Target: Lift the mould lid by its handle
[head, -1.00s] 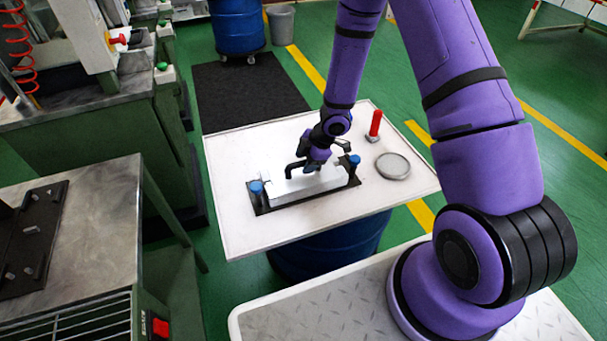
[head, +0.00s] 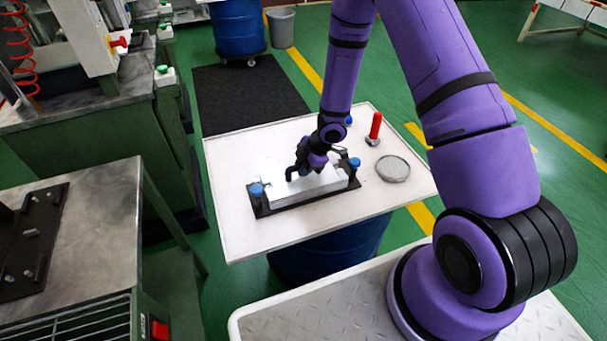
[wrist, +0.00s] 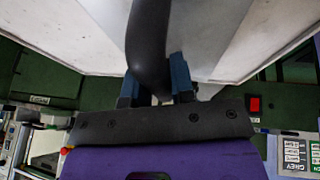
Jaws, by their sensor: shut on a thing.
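The mould lid (head: 318,183) is a silver block. It appears to sit on the black mould base (head: 285,207), which has blue-topped posts (head: 257,189) at its ends; I cannot tell whether there is a gap between them. My gripper (head: 308,168) is above the lid, at its dark handle (head: 290,172). In the wrist view my gripper (wrist: 155,78) has its blue fingers on either side of the thick, dark, curved handle (wrist: 148,35) and is shut on it. The grey metal lid (wrist: 205,30) shows beyond it. Part of the handle is hidden by my gripper.
The mould stands on a white tabletop (head: 235,225) over a blue drum (head: 340,245). A red-handled tool (head: 375,127) and a round grey dish (head: 393,168) are to the right of the mould. A steel bench (head: 95,215) is at the left. The tabletop's left part is clear.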

